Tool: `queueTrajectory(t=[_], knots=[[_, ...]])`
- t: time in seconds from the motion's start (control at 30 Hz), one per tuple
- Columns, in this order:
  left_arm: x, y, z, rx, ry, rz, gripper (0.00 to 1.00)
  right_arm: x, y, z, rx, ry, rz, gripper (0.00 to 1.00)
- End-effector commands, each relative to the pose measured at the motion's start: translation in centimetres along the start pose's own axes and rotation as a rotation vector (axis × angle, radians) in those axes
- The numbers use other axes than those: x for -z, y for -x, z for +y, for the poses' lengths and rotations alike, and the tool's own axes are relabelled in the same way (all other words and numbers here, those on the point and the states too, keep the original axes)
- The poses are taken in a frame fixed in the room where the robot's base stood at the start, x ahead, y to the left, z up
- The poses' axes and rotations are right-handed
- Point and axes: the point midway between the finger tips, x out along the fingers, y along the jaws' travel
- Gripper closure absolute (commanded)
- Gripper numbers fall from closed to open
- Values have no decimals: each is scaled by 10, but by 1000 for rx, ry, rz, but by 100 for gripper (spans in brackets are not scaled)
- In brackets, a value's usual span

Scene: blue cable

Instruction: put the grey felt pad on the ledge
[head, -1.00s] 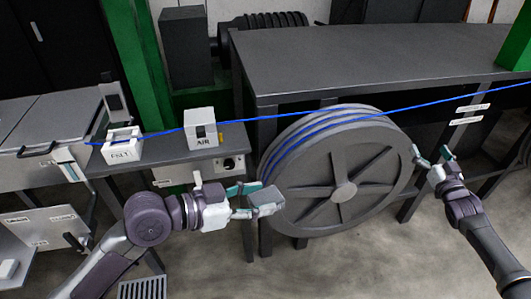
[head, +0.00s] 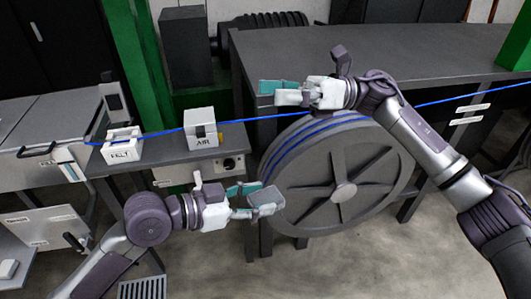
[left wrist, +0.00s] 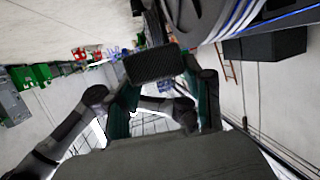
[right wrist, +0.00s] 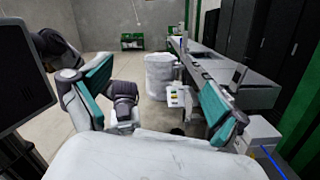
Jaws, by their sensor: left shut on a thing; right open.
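My left gripper (head: 250,200) is shut on the grey felt pad (head: 268,200), a small grey block held at its fingertips beside the left rim of the cable reel. In the left wrist view the pad (left wrist: 153,64) shows dark between the fingers. The ledge (head: 165,153) is the grey bench top left of the reel, above and left of the pad in the head view. It carries a white box marked FELT (head: 122,146) and a white box marked AIR (head: 201,128). My right gripper (head: 270,92) is open and empty, above the reel near the table's left end.
The large grey reel (head: 320,195) stands in front of the dark table (head: 400,55). A blue cable (head: 165,132) runs past both boxes and on to the right, behind my right arm. A green post (head: 140,70) rises behind the ledge. The ledge between the boxes looks clear.

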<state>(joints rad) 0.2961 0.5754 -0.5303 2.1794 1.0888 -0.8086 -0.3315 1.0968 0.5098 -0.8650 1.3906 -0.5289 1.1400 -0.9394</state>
Motion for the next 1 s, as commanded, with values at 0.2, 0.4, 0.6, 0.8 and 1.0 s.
queueTrajectory(t=[0.2, 0.4, 0.6, 0.8, 1.0], knots=[[0, 0, 0, 0, 0, 0, 67, 70, -67, 50, -387, 821, 645, 2], [0, 0, 0, 0, 0, 0, 67, 107, -50, 53, -896, 1337, 1122, 2], [0, 0, 0, 0, 0, 0, 67, 104, -26, 46, -1270, 1515, 1378, 2], [0, 0, 0, 0, 0, 0, 67, 108, -17, 41, -1378, 1540, 1437, 2], [0, 0, 0, 0, 0, 0, 67, 137, -14, 32, -1378, 1538, 1432, 2]])
